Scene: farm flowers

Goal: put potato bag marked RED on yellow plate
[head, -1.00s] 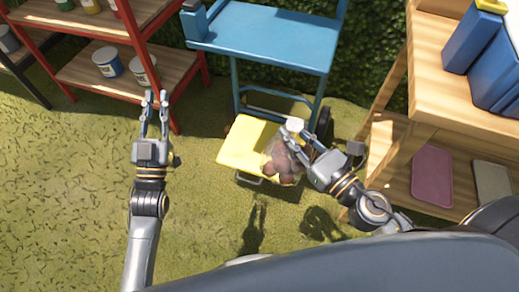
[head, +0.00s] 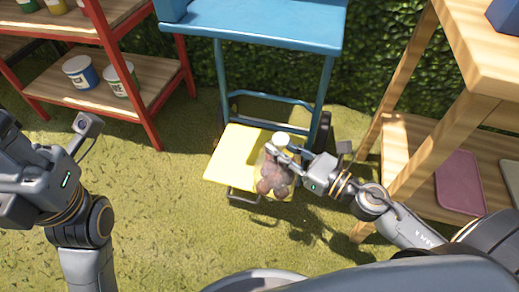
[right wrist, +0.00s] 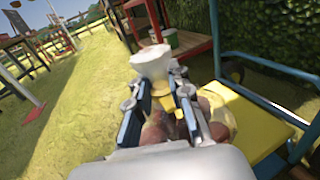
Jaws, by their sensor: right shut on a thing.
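A see-through bag of reddish-brown potatoes (head: 272,180) with a white top hangs upright from my right gripper (head: 282,150). The gripper is shut on the bag's neck. In the right wrist view the white top (right wrist: 152,60) sticks out past the fingers, with potatoes (right wrist: 216,118) below. The yellow plate (head: 232,155) is the low platform of a blue cart. The bag is over or in front of its right part; I cannot tell if they touch. No RED marking is readable. My left gripper (head: 15,175) is at the left edge, its fingertips not visible.
The cart's blue upper shelf (head: 260,25) stands above and behind the plate. A red-framed shelf (head: 140,95) with cans is at the left, a wooden shelf (head: 405,150) close on the right. A hedge is behind. Open grass lies in front.

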